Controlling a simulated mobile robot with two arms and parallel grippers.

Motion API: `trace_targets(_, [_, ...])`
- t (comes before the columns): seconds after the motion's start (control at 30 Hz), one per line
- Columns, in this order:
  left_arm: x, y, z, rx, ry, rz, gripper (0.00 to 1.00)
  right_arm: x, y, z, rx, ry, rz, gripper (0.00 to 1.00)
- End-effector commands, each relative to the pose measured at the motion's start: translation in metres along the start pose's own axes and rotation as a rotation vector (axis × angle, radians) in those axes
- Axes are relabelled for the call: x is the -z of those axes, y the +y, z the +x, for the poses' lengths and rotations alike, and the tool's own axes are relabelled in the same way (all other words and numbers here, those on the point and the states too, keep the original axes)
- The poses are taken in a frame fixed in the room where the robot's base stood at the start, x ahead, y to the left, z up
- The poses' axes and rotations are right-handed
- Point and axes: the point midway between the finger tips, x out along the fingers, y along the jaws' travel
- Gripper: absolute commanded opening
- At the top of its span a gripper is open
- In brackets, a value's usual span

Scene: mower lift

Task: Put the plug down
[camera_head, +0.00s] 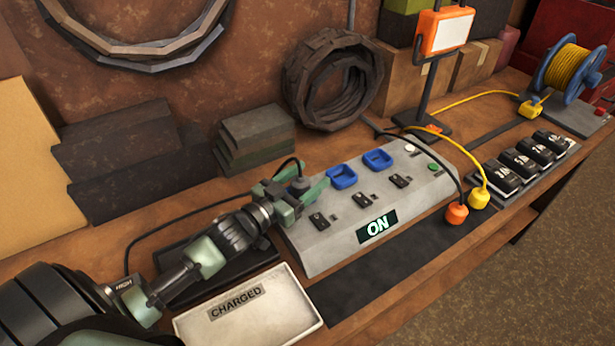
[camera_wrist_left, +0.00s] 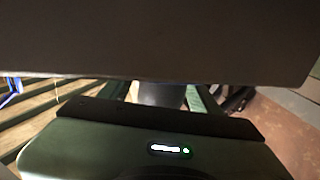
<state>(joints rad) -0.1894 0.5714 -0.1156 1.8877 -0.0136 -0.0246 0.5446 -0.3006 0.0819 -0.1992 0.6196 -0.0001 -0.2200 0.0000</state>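My left gripper (camera_head: 304,188) reaches in from the left over the left end of the grey power panel (camera_head: 335,245). Its green fingers are closed around a dark grey plug (camera_head: 299,185). A black cord rises from the plug and runs back left. In the left wrist view the plug shows as a dark cylinder (camera_wrist_left: 160,95) between the fingers; a large dark block hides the upper part. I cannot tell whether the plug touches the panel. The panel has two open blue sockets, one middle (camera_head: 342,177) and one right (camera_head: 378,160). My right gripper is not in view.
An orange plug (camera_head: 457,214) and a yellow plug (camera_head: 479,199) lie at the panel's right end. A white "CHARGED" tray (camera_head: 285,318) is at the front edge. A work lamp (camera_head: 446,31) stands behind.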

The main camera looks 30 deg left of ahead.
Motion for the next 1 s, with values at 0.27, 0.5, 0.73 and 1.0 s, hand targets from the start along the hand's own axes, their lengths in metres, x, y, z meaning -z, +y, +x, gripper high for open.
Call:
trace_targets(0.27, [0.007, 0.0, -0.008, 0.001, -0.004, -0.001, 0.63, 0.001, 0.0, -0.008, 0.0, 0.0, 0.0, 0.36])
trace_targets(0.5, [0.009, 0.0, -0.049, 0.002, -0.005, -0.002, 0.63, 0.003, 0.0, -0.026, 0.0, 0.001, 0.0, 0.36])
trace_targets(0.73, [0.007, 0.0, -0.072, 0.001, -0.002, 0.0, 0.63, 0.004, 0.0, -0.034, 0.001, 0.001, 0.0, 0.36])
trace_targets(1.0, [0.006, 0.0, -0.075, 0.0, 0.001, 0.001, 0.63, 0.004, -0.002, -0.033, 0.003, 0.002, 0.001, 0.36])
